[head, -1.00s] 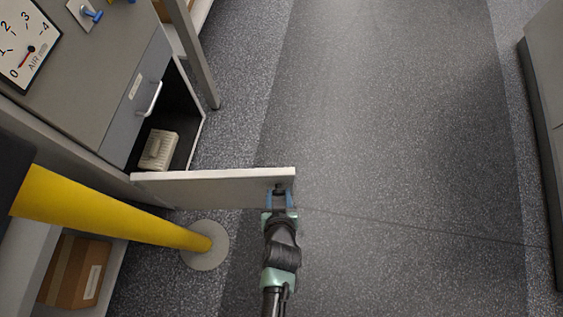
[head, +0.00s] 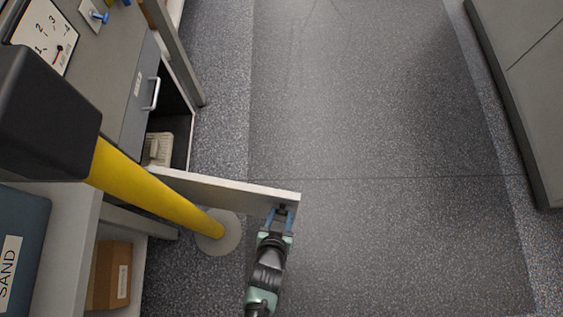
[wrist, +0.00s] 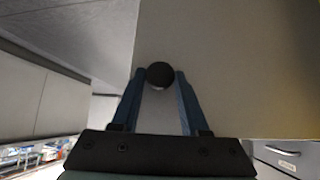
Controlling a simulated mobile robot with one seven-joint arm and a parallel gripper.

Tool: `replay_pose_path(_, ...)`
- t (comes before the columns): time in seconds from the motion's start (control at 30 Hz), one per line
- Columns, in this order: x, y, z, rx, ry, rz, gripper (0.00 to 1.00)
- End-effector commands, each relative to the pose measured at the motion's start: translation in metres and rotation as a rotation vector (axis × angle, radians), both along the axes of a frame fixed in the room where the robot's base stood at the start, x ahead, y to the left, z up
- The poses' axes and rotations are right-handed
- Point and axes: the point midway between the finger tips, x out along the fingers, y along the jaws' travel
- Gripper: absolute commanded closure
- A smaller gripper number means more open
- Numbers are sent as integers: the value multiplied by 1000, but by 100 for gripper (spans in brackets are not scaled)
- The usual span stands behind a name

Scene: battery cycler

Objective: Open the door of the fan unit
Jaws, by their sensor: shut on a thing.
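The fan unit's door (head: 235,192) stands swung out from the cabinet, seen from above by its top edge in the head view. Its flat grey face (wrist: 245,65) fills the right of the wrist view. A round black knob (wrist: 160,74) sits near the door's free edge. My gripper (head: 280,214) is at the free end of the door. In the wrist view its two blue fingers (wrist: 159,95) are shut on the knob from both sides. The open compartment (head: 176,125) holds a pale ribbed object (head: 158,148), partly hidden by the frame.
A yellow post (head: 150,195) with a round floor base (head: 219,238) stands close to the door. A drawer with a handle (head: 152,93) is above the compartment. A cardboard box (head: 110,275) sits on a lower shelf. Grey cabinets (head: 520,80) are at the right. The floor (head: 380,130) between is clear.

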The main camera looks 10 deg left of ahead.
Motion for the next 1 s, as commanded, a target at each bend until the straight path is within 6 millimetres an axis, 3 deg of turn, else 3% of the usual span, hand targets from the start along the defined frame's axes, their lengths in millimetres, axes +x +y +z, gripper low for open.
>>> replay_pose_path(0.37, 0, 0, 0, 1, -1, -3, 100)
replay_pose_path(0.4, 0, 0, 0, 1, -1, -3, 50)
replay_pose_path(0.53, 0, 0, 0, 1, -1, -2, 27)
replay_pose_path(0.87, -2, 0, 2, 1, 0, -1, 27)
replay_pose_path(1.0, -12, 0, 14, 1, 1, -1, 27)
